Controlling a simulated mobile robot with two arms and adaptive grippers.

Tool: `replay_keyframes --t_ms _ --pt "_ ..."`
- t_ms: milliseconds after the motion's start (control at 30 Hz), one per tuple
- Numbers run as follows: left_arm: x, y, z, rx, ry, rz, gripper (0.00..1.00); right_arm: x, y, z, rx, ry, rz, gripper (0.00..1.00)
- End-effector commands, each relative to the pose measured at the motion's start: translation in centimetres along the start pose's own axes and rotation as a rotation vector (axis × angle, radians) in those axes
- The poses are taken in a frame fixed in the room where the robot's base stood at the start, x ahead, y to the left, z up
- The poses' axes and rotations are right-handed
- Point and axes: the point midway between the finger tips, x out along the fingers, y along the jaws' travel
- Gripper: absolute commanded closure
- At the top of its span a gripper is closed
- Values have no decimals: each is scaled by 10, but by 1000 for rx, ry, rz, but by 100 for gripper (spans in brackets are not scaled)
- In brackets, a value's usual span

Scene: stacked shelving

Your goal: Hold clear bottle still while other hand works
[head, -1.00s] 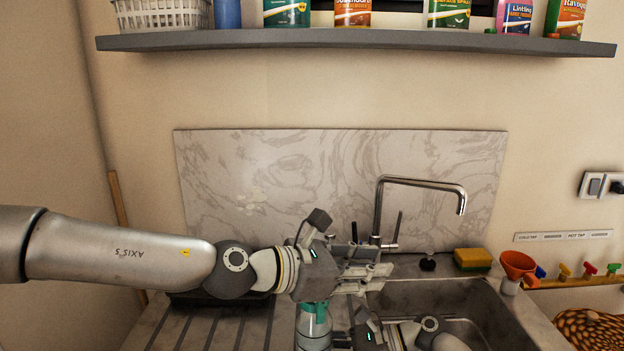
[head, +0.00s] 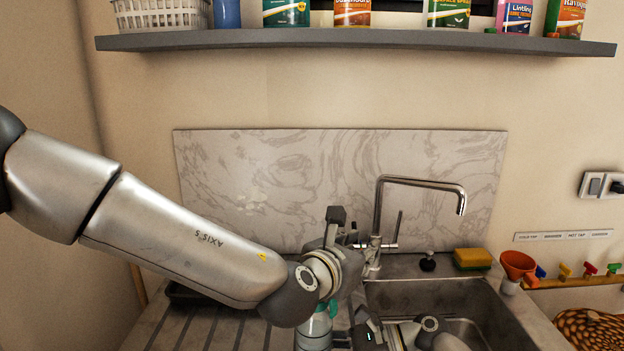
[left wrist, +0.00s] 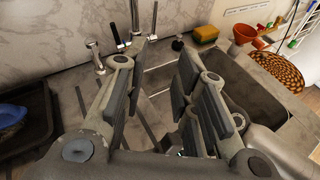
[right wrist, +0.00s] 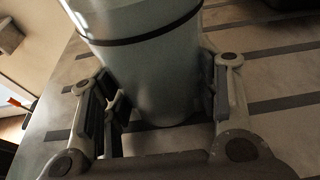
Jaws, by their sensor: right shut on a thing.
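The clear bottle (head: 312,338) stands upright at the bottom of the head view, with a teal top (head: 321,309) partly covered by my left arm. In the right wrist view the bottle (right wrist: 150,60) is a pale cylinder with a dark band. My right gripper (right wrist: 160,105) is shut on it, one finger on each side, low on its body. My left gripper (left wrist: 167,72) is open, with nothing between its fingers. In the head view it is above and just right of the bottle, its fingers mostly hidden behind my wrist.
The sink (head: 455,300) lies to the right, with a tap (head: 378,215) behind it. A sponge (head: 472,259) and an orange funnel (head: 517,266) are at its back right. A dark tray (left wrist: 22,125) is on the left. A shelf (head: 350,40) with several containers hangs above.

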Motion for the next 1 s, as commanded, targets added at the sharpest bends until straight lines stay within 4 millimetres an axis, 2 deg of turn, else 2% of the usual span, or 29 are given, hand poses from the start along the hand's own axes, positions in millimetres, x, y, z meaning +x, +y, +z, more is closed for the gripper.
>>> replay_keyframes --t_ms 167,500,767,1000 --pt "3 6 0 -26 15 96 73 0 0 -1 1 2 1 58" --pt "12 34 -2 -128 61 419 73 0 0 -1 1 2 1 58" --pt "13 45 -4 -166 81 542 73 0 0 -1 1 2 1 58" --pt "9 69 -9 -251 122 811 73 0 1 -1 1 2 2 58"
